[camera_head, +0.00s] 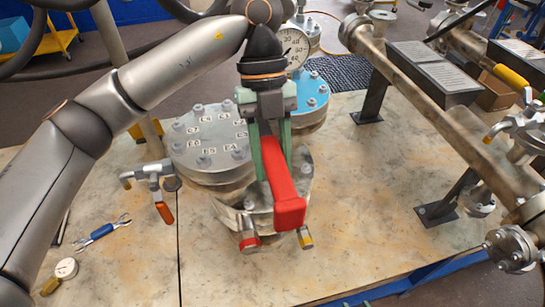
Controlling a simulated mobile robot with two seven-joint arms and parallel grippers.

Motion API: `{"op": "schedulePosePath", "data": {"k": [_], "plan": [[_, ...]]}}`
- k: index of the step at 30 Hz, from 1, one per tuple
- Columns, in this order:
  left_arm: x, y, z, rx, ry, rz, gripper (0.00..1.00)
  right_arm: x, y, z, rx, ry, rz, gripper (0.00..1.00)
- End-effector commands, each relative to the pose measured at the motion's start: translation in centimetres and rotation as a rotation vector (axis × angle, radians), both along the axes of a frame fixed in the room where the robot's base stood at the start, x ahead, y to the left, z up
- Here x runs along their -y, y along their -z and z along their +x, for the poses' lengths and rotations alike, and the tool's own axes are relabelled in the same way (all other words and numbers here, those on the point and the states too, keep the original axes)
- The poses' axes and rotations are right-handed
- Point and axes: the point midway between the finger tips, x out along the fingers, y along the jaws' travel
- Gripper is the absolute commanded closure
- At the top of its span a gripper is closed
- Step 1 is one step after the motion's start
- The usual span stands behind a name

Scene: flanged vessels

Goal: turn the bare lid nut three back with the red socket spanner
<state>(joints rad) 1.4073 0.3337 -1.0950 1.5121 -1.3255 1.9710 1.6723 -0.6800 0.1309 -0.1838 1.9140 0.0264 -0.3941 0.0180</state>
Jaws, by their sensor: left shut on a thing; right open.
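My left gripper (273,160) comes in from the left and is shut on the red socket spanner (285,195). The spanner's red handle points toward the viewer, above the small front flanged vessel (262,222). Its socket end is hidden, so I cannot tell whether it sits on a nut. A larger round grey lid (208,145) with several nuts and small lettered tags lies just left of the gripper. I cannot tell which nut is the bare lid nut three. My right gripper is not in view.
Two metal cylinders, one red-banded (249,238) and one yellow-banded (305,238), stand at the front vessel. A blue vessel (312,98) stands behind. Pipework (440,105) crosses the right.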

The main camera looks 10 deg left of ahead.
Motion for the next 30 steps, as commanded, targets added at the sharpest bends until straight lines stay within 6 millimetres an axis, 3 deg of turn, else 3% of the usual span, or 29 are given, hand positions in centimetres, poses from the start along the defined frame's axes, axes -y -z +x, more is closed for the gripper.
{"op": "schedulePosePath", "data": {"k": [18,30], "plan": [[0.0,2.1,0.0,0.001,0.000,-0.002,1.00,0.0,1.4,0.0,0.001,0.000,0.000,0.50],[0.2,2.0,0.1,0.001,-0.018,-0.002,1.00,0.0,1.2,0.0,0.001,0.000,0.000,0.50]]}}
